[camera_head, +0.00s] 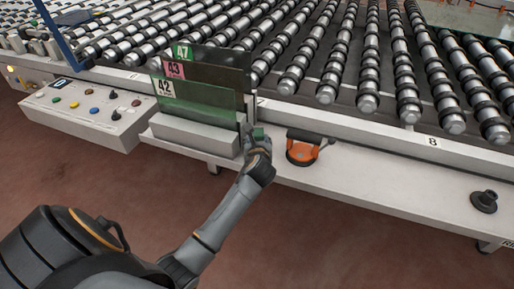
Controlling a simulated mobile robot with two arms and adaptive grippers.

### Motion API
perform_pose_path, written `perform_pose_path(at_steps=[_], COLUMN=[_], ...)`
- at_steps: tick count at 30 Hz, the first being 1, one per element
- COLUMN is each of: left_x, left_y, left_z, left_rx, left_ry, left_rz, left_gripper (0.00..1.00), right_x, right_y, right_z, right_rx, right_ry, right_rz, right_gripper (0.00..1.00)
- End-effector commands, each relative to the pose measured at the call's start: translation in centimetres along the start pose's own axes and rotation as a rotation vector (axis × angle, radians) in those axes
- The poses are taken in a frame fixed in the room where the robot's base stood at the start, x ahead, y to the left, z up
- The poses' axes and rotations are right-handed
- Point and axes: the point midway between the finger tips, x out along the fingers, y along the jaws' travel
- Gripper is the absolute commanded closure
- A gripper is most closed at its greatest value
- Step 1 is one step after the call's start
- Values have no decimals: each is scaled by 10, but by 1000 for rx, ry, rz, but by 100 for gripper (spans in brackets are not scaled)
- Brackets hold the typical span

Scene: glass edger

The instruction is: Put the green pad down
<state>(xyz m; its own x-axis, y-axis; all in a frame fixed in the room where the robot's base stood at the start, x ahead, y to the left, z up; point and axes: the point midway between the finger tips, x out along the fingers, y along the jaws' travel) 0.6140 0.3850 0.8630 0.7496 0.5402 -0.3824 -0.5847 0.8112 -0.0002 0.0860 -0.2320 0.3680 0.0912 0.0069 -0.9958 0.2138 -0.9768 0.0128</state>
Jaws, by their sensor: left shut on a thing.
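My left gripper (256,139) is at the end of the grey arm reaching up from the lower left. It is shut on the green pad (260,132), of which only a small green part shows at the fingertips. The gripper is just right of the grey block of the plate rack, over the light ledge (375,181). I cannot tell whether the pad touches the ledge. My right gripper is out of view.
The rack (195,136) holds upright plates tagged 47, 43 and 42. An orange tool with a black handle (301,152) stands close right of my gripper. A black round piece (484,201) lies far right. The ledge between them is clear.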

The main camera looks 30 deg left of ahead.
Motion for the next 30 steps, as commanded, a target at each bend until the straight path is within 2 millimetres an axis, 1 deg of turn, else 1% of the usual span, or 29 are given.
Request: perform_pose_path(at_steps=[1, 5, 17, 18, 20, 21, 30], left_x=[4, 10, 12, 12, 11, 11, 11], left_y=[0, 0, 0, 0, 0, 0, 0], left_z=[-12, -24, -28, -28, -28, -28, -26], left_rx=[-1, -1, 0, -1, -1, -1, -2], left_ry=[5, 2, 1, 1, 1, 1, 1], left_rz=[1, 1, 1, 0, 0, 0, 0], left_gripper=[67, 67, 67, 46, 34, 31, 31], right_x=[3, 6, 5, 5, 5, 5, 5], right_y=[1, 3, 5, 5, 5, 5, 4], right_z=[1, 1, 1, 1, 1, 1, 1], right_rx=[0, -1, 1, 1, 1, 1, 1], right_ry=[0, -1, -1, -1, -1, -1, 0], right_rz=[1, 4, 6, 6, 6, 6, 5], right_gripper=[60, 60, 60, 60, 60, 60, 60])
